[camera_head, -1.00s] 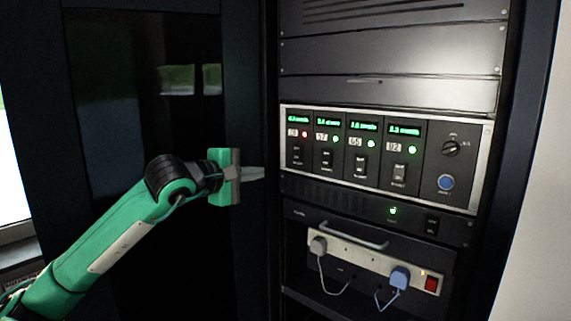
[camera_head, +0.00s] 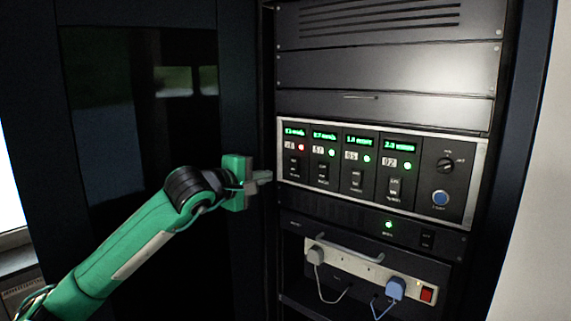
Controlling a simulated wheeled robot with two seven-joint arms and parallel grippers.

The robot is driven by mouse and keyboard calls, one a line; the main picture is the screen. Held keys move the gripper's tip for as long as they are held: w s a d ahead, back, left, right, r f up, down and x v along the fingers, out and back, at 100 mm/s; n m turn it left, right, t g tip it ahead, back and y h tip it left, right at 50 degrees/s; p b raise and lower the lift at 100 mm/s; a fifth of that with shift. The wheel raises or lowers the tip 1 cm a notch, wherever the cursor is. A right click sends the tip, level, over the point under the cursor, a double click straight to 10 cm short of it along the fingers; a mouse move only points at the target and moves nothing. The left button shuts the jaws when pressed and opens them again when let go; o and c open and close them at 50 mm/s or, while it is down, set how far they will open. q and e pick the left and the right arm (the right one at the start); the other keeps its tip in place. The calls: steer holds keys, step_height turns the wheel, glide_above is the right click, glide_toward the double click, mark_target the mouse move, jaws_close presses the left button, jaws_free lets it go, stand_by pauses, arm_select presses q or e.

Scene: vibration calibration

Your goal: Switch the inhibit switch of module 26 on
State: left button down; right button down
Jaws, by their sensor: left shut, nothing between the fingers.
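The calibration panel (camera_head: 458,203) sits in the rack, a silver-framed unit with several modules side by side. The other modules, labelled about 57, 05 and 02, have green lamps. My right gripper is not in view.
A knob (camera_head: 445,164) and blue button (camera_head: 440,198) are at the panel's right. Below are a handle (camera_head: 348,246) and a power strip (camera_head: 375,273) with plugs, hanging cables and a red switch (camera_head: 427,294). A dark cabinet door (camera_head: 110,130) stands left.

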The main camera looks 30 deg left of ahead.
mark_target(293, 171)
arm_select(q)
steer(key=w+p, duration=0.1)
steer(key=w, duration=0.1)
steer(key=w+p, duration=0.2)
steer(key=w, duration=0.1)
steer(key=w+p, duration=0.1)
steer(key=w, duration=0.1)
steer(key=shift+w+d+f, duration=0.25)
steer(key=shift+w+f, duration=0.05)
steer(key=shift+w, duration=0.1)
steer(key=shift+w+f+p, duration=0.25)
steer(key=shift+w+p, duration=0.15)
steer(key=shift+w, duration=0.05)
